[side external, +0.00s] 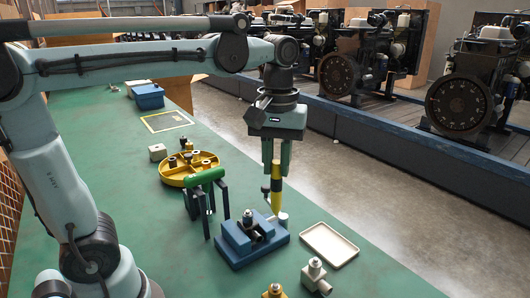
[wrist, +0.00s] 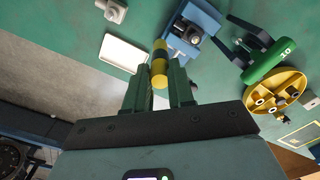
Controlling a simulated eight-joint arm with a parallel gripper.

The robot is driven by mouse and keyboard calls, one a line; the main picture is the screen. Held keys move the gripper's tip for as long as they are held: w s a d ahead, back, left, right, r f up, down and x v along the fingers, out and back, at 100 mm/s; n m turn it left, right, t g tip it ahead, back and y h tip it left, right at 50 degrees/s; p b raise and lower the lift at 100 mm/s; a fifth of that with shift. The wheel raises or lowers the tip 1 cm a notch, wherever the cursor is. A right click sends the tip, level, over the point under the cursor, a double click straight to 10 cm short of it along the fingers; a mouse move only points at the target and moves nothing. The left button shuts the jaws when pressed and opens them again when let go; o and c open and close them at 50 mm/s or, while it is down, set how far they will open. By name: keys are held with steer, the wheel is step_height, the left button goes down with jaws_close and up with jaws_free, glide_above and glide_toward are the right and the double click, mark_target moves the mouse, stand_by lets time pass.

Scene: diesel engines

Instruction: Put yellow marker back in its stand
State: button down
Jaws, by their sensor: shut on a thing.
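The yellow marker (side external: 276,185) with a dark band is upright between the fingers of my gripper (side external: 277,160), which is shut on it. In the side view its lower end appears beside the far right corner of a blue vise-like fixture (side external: 262,245); I cannot tell whether it touches anything. In the wrist view the marker (wrist: 160,63) sits between the green fingers (wrist: 160,85), with the blue fixture (wrist: 190,38) just beyond it. I cannot make out a marker stand for certain.
A white tray (side external: 330,240) lies right of the fixture. A green-handled frame with black legs (side external: 206,179) stands left of it, and a round yellow divided tray (side external: 172,180) behind that. Small fittings (side external: 314,275) are at the front. The green table (side external: 200,275) is clear at front left.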

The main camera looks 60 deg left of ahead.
steer(key=d+f+m, duration=0.4)
steer(key=d+m, duration=0.1)
steer(key=m, duration=0.2)
step_height(320, 180, up, 12)
steer(key=m, duration=0.1)
steer(key=a+n, duration=1)
steer(key=a, duration=0.8)
steer(key=s+a+n, duration=0.4)
steer(key=a, duration=0.3)
steer(key=s+a+n, duration=0.4)
steer(key=a, duration=0.3)
step_height(320, 180, down, 18)
steer(key=shift+w, duration=0.35)
steer(key=shift+d+f, duration=0.15)
steer(key=shift+f, duration=0.55)
